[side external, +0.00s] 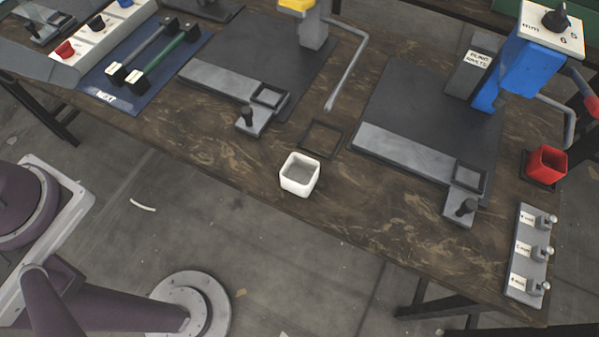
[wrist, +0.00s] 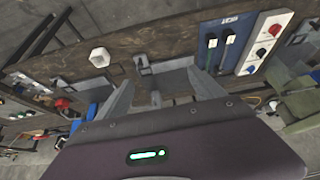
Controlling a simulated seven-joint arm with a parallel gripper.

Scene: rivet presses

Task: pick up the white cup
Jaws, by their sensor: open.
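The white cup (side external: 299,177) is small, square with rounded corners, and stands upright near the table's front edge. Its open top shows a grey inside with nothing clearly visible in it. In the wrist view, the white cup (wrist: 99,57) is small, to the left of my left finger and apart from it. My gripper (wrist: 160,78) is open, its two fingers spread wide with nothing between them. The fingers do not show in the side external view.
A dark square frame (side external: 321,139) lies just behind the cup. Presses with dark base plates stand behind, including a blue one (side external: 518,70). A red cup (side external: 546,162) and a grey peg strip (side external: 529,252) are at right. A blue mat (side external: 138,78) holds two handled tools.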

